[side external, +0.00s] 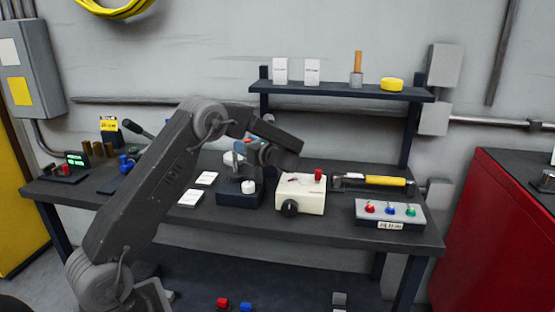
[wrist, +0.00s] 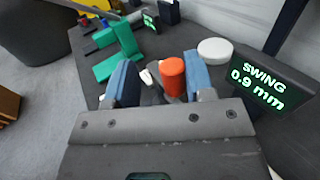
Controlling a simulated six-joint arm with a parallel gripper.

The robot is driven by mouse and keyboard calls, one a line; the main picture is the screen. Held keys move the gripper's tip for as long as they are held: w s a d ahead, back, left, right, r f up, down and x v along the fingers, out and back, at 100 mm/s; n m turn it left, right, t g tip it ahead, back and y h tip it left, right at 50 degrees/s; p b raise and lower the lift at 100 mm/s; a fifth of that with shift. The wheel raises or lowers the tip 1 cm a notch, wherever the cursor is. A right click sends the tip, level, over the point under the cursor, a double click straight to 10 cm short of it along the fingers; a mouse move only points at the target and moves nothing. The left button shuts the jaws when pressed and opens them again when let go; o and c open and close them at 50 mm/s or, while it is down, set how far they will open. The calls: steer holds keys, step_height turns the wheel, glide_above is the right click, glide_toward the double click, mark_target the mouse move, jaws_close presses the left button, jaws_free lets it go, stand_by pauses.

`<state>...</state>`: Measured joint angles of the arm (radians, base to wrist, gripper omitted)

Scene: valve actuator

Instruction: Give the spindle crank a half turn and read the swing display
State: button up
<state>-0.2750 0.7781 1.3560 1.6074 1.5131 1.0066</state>
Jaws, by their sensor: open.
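An orange-red upright knob (wrist: 172,77), which looks like the crank's handle, stands between the two blue fingers of my gripper (wrist: 160,79) in the wrist view. My gripper is open. The knob looks close to the right finger, with a wider gap on the left; I cannot tell whether it touches. The crank arm below is mostly hidden by my gripper. The swing display (wrist: 264,83) at the right reads "SWING 0.9 mm" in green. In the side view my gripper (side external: 248,155) is over a dark fixture (side external: 240,196) and hides much of it.
A white disc (wrist: 215,50) lies beyond the right finger. Green blocks (wrist: 118,50) stand beyond the left finger. A cream box (side external: 301,193) with a red knob is right of the fixture. A button panel (side external: 390,212) is further right. White cards (side external: 190,197) lie left of the fixture.

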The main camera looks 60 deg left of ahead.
steer(key=v, duration=1.3)
steer(key=shift+d, duration=0.4)
steer(key=a+r+n+t+h, duration=0.2)
steer(key=a+r+h, duration=0.7)
steer(key=r+h, duration=0.5)
steer(key=shift+y, duration=0.3)
steer(key=x, duration=1.4)
steer(key=shift+d+f, duration=0.15)
steer(key=shift+c, duration=0.4)
